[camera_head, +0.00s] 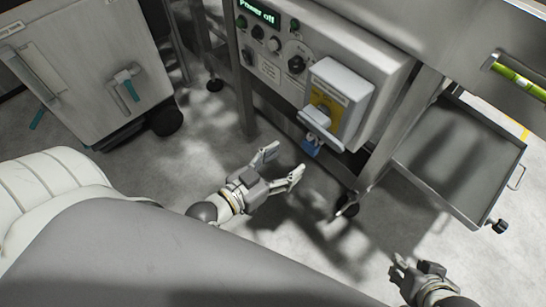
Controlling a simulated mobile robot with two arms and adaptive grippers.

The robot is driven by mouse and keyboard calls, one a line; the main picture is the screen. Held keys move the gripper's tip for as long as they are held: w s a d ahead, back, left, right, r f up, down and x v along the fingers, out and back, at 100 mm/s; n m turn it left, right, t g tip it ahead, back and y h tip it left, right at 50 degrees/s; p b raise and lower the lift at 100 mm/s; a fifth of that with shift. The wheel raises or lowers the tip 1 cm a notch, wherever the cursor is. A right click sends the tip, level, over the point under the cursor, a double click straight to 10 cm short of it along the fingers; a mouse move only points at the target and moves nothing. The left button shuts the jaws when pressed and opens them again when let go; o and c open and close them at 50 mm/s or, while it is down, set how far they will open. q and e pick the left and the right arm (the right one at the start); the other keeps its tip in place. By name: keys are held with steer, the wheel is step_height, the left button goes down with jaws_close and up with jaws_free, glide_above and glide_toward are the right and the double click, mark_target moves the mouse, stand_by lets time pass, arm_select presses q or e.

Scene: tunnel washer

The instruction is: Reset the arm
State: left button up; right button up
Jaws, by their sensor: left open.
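My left gripper (279,165) is in the middle of the view. Its two fingers are spread apart with nothing between them, and it is in front of the control box, apart from it. My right gripper (398,270) is at the lower right, partly cut off by the bottom edge. I cannot make out whether its fingers are open or shut. A control panel (268,65) with a green "Power off" display (259,11) is at the top.
A metal tray (462,150) extends at the right on the machine's frame. A grey wheeled cabinet (85,60) with handles stands at the upper left. A level tube (518,78) is at the upper right. The floor (300,240) between the grippers is clear.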

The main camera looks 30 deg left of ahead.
arm_select(q)
steer(key=shift+v, duration=1.65)
